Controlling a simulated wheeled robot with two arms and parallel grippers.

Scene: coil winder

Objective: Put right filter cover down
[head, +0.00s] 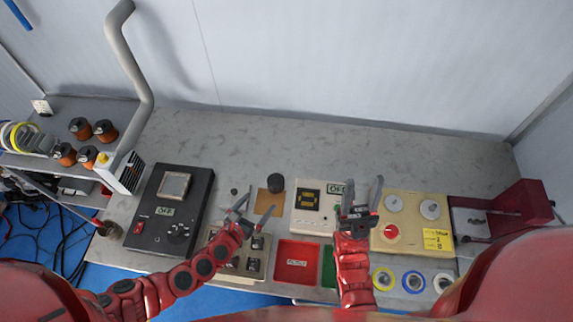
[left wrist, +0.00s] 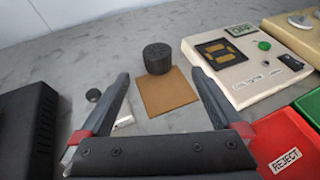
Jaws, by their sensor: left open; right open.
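I cannot make out for sure which thing is the right filter cover. A black ribbed cylinder (head: 275,183) stands upright at the back edge of a brown square pad (head: 266,201). In the left wrist view the cylinder (left wrist: 157,59) and the pad (left wrist: 168,96) lie ahead, between the fingers. My left gripper (head: 259,201) is open and empty, just in front of the cylinder and apart from it. My right gripper (head: 363,184) is open and empty, above the gap between the cream tester (head: 311,224) and the beige panel (head: 410,240).
A black control box (head: 153,228) stands left of my left gripper. A red reject tray (head: 297,262) lies in front of the tester. A grey pipe (head: 129,55) with a white box (head: 127,180) rises at left. The back of the bench is clear.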

